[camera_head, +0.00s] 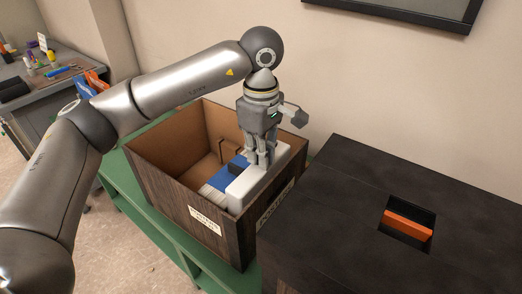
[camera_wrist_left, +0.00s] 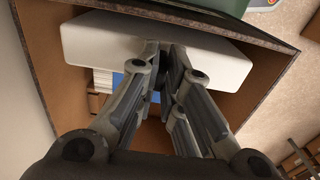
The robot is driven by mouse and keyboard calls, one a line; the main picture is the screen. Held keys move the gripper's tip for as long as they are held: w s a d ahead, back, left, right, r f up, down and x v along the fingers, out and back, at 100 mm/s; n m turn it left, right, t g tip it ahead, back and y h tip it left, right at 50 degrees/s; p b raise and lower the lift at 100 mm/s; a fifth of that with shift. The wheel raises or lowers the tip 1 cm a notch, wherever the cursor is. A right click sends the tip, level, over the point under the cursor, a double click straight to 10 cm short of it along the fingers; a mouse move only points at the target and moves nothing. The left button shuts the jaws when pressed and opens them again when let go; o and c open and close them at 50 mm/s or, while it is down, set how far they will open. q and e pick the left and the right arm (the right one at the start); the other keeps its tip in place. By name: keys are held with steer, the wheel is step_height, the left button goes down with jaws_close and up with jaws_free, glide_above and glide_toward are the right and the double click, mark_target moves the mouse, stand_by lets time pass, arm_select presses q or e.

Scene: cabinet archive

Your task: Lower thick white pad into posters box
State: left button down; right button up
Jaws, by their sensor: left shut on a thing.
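The thick white pad (camera_head: 243,187) is at the right side of the posters box (camera_head: 171,205), a dark wooden open box with a brown inside and paper labels. My left gripper (camera_head: 262,163) is shut on the pad and points down over the box. In the left wrist view the pad (camera_wrist_left: 130,43) lies across the box opening beyond the fingers (camera_wrist_left: 167,72). The pad's lower part is hidden, so I cannot tell whether it touches the bottom. My right gripper is not in view.
Blue and white items (camera_head: 219,181) lie in the box beside the pad. The box stands on a green bench (camera_head: 152,224). A dark cabinet (camera_head: 340,220) with an orange item (camera_head: 408,226) in a slot stands at right. A cluttered desk (camera_head: 50,85) is at the back left.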

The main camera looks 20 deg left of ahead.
mark_target(260, 172)
arm_select(q)
steer(key=shift+f+b, duration=1.25)
steer(key=shift+f, duration=0.7)
steer(key=shift+f+b, duration=0.3)
steer(key=shift+f, duration=0.05)
steer(key=shift+a+f+b, duration=0.1)
steer(key=shift+f+b, duration=0.45)
steer(key=shift+f, duration=0.1)
steer(key=shift+f+b, duration=0.55)
steer(key=shift+f, duration=0.45)
steer(key=c, duration=1.5)
jaws_free()
steer(key=shift+r, duration=0.15)
steer(key=shift+c, duration=0.3)
